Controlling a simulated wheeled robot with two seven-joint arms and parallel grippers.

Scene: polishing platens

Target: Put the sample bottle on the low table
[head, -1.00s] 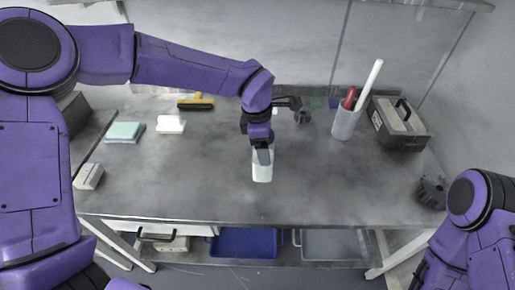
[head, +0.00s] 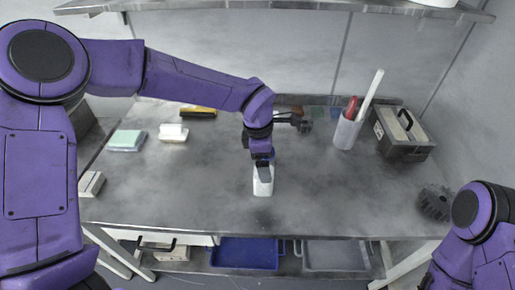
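A white bottle (head: 263,186) stands on the grey metal table (head: 205,196) near its middle. My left gripper (head: 263,168) is right at the top of the bottle, and its dark fingers cover the upper part. I cannot tell from this view whether the fingers are closed on it. My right arm shows at the lower right edge, but its gripper is out of view. No separate low table can be made out.
A white cup (head: 346,132) with a red and a white rod and a grey toolbox (head: 403,132) stand at the back right. A dark gear-like part (head: 434,202) is at the right. Sponges (head: 127,141) lie at the left. Blue (head: 245,253) and grey bins (head: 336,255) sit below.

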